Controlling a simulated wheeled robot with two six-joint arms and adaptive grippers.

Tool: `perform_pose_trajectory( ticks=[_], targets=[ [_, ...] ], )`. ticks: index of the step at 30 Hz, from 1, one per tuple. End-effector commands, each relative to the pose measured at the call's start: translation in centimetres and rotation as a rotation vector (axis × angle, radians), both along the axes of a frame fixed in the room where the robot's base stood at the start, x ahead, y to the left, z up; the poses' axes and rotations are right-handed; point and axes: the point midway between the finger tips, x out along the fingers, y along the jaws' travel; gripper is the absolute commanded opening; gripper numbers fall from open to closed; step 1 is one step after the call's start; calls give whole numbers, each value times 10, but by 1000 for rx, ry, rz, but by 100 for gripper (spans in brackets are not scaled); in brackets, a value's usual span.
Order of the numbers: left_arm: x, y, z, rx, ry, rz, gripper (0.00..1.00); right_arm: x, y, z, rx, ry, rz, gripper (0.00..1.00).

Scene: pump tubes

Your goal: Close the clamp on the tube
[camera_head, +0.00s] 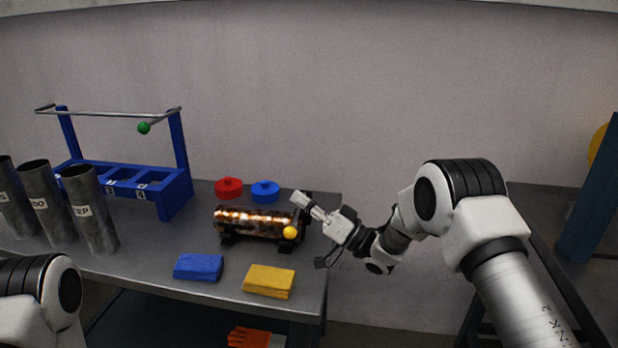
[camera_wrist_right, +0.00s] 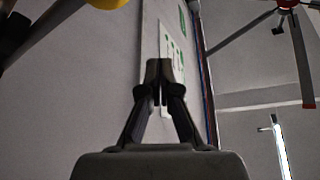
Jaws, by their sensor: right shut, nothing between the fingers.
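A mottled, copper-brown tube (camera_head: 255,222) lies level on black supports on the table. A yellow ball knob (camera_head: 290,232) shows at its right end, where dark clamp parts stand; how far the clamp is open I cannot tell. In the right wrist view the yellow knob (camera_wrist_right: 100,3) is cut off by the top edge, close to a grey rod (camera_wrist_right: 45,30). My left gripper is out of view; only my left arm shows.
Upright grey tubes (camera_head: 94,215) stand at the left by a blue rack (camera_head: 172,190) with a green knob (camera_head: 144,128). Red (camera_head: 228,188) and blue (camera_head: 265,192) caps sit behind the tube. Blue (camera_head: 198,267) and yellow (camera_head: 269,281) cloths lie in front.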

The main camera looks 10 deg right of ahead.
Motion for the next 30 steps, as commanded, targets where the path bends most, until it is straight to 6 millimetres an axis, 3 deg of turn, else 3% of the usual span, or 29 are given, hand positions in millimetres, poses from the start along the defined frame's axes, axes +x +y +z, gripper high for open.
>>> perform_pose_trajectory(
  ticks=[1,3,9,15,30],
  targets=[
    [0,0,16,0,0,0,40,1,2,21,0,-2,-1,0],
    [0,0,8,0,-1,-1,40,-4,-12,4,1,5,-6,0],
    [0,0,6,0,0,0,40,-24,-51,-19,3,3,-4,0],
    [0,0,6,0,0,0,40,-36,-73,-33,2,2,-3,0],
    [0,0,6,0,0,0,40,-39,-77,-35,1,0,-1,0]
  ],
)
